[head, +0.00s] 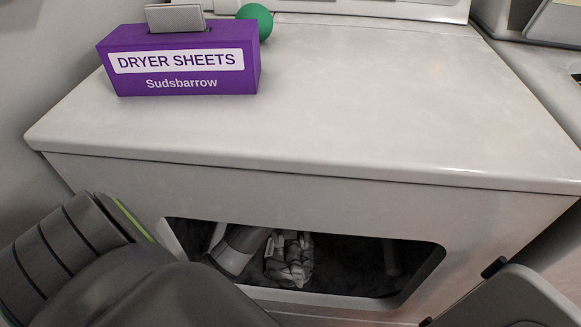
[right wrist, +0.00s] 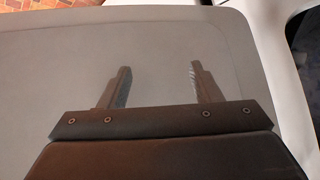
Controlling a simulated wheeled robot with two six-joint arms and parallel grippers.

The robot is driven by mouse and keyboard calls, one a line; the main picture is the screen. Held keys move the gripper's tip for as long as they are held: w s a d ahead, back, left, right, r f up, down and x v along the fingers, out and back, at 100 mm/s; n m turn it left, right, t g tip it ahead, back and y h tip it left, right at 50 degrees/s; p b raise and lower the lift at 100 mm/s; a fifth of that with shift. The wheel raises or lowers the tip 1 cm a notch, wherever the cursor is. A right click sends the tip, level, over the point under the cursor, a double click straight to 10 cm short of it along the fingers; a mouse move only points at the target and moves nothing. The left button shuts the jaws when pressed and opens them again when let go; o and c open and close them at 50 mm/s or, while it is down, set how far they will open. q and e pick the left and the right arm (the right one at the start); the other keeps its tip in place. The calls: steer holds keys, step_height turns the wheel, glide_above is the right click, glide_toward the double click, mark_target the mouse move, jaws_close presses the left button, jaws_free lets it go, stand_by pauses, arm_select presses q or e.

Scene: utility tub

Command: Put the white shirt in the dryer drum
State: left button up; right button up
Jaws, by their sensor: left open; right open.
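The dryer's front opening (head: 350,294) shows low in the head view, with the dark drum (head: 345,262) behind it. A crumpled whitish-grey cloth, which looks like the white shirt (head: 291,270), lies inside the drum, left of the middle. My left arm comes in from the left and reaches through the opening. My left gripper (head: 279,246) is open at the cloth; its fingertips are hard to make out, and I cannot tell whether they touch it. My right gripper (right wrist: 159,77) is open and empty in the right wrist view, in front of a plain grey panel (right wrist: 60,75).
A purple dryer sheets box (head: 180,72) and a green ball (head: 256,20) stand at the back left of the dryer top (head: 370,90). The rest of the top is clear.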

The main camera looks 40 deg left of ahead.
mark_target(289, 244)
arm_select(q)
step_height(289, 244, up, 3)
steer(key=shift+f+p, duration=0.1)
steer(key=shift+p, duration=0.7)
steer(key=shift+s+a+r+p, duration=0.1)
steer(key=shift+a+r+p, duration=0.05)
steer(key=shift+r+p, duration=2.1)
arm_select(e)
steer(key=s+f+g, duration=0.6)
steer(key=s+f, duration=0.2)
steer(key=shift+s+f+g, duration=0.2)
steer(key=shift+f+g, duration=0.1)
steer(key=shift+d, duration=0.1)
